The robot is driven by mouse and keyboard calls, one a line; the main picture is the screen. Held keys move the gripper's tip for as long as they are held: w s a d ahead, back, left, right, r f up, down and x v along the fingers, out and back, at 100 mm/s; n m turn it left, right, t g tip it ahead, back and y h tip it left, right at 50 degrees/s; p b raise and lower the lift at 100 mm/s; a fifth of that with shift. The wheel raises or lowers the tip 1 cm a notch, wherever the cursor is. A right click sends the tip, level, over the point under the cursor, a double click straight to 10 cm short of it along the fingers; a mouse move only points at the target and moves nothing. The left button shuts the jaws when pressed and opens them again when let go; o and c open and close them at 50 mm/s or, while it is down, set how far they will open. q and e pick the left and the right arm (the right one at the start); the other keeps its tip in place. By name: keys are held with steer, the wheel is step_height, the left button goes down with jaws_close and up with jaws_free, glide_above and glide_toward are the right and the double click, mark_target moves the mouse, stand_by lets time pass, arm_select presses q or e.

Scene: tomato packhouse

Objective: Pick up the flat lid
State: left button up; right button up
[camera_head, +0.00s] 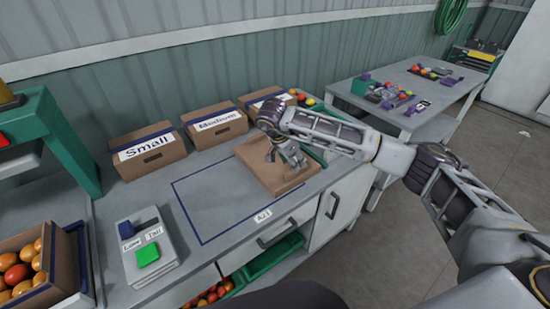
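The flat lid (272,181) is a brown cardboard piece lying on the grey counter, at the right side of a blue-outlined rectangle. My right gripper (288,163) reaches in from the right, with its fingers over the lid. It covers part of the lid's far half. The fingers are small in this view, so I cannot tell whether they touch the lid or hold it. My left gripper is not in view.
Boxes marked Small (148,153) and Medium (215,125), plus a third box (262,99), line the wall. A control box (148,255) with a green button stands left of the outlined area, which is clear. A tomato crate (66,262) is at far left.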

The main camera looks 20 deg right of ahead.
steer(key=shift+p+x, duration=0.3)
steer(key=shift+x, duration=2.25)
steer(key=shift+s+a+f, duration=0.1)
steer(key=shift+f, duration=0.05)
jaws_close()
